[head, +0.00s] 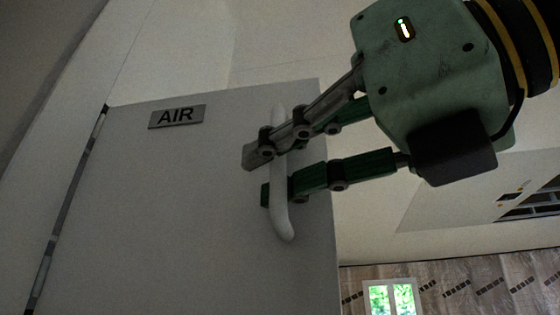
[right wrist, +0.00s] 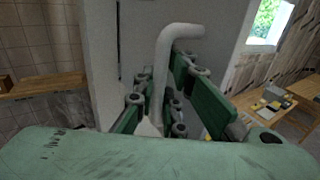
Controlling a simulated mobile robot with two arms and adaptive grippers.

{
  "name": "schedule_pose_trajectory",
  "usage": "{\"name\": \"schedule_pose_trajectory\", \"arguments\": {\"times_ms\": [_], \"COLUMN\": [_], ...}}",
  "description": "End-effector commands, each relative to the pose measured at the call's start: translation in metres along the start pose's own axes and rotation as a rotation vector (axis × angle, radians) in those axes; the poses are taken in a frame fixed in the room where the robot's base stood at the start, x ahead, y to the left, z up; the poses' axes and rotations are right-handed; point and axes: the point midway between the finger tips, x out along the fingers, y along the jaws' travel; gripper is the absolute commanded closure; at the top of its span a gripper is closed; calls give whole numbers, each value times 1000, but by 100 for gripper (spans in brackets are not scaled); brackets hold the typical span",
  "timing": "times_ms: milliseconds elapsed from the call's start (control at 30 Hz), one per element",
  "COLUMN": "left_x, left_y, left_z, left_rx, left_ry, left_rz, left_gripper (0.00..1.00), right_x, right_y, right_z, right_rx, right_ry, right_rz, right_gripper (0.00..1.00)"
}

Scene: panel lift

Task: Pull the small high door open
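The small high door (head: 170,220) is a pale grey panel with an "AIR" plate (head: 177,116) near its top left. A white bar handle (head: 282,222) stands upright near its right edge; it also shows in the right wrist view (right wrist: 178,32), bent at its top. My right gripper (head: 265,176) reaches in from the upper right with its fingers around the handle. One finger passes in front of the handle, the other behind it. In the right wrist view the handle runs between the fingers (right wrist: 160,95), which look spread, with gaps beside it. My left gripper is out of view.
A dark slit with hinges (head: 66,210) runs down the door's left side. A bright window (head: 392,298) lies low at the right. The right wrist view shows a wooden table with items (right wrist: 275,108) at right and a wooden ledge (right wrist: 40,86) at left.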

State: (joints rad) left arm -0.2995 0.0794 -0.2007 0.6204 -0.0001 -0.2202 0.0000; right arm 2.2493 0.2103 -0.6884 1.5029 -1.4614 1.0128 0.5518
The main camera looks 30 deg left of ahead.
Motion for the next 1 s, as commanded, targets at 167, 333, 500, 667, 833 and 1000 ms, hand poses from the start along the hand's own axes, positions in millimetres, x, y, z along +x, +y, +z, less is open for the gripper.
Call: {"name": "schedule_pose_trajectory", "arguments": {"times_ms": [167, 333, 500, 667, 833, 1000], "left_x": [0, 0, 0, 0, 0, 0], "left_y": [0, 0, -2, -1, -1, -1], "left_z": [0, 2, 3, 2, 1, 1], "left_rx": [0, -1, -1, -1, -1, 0], "left_ry": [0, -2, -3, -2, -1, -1], "left_rz": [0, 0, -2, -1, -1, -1], "left_gripper": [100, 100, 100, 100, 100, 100], "right_x": [0, 0, -10, -39, -76, -105], "right_y": [0, 0, -1, -1, 0, 0], "right_z": [0, 0, 1, 1, 1, 1], "right_rx": [-2, 0, 0, 0, -1, -1], "right_ry": [-2, -1, -3, -5, -4, -4], "right_rz": [0, 0, -2, -3, -3, -1], "right_gripper": [82, 82, 82, 82, 82, 82]}}
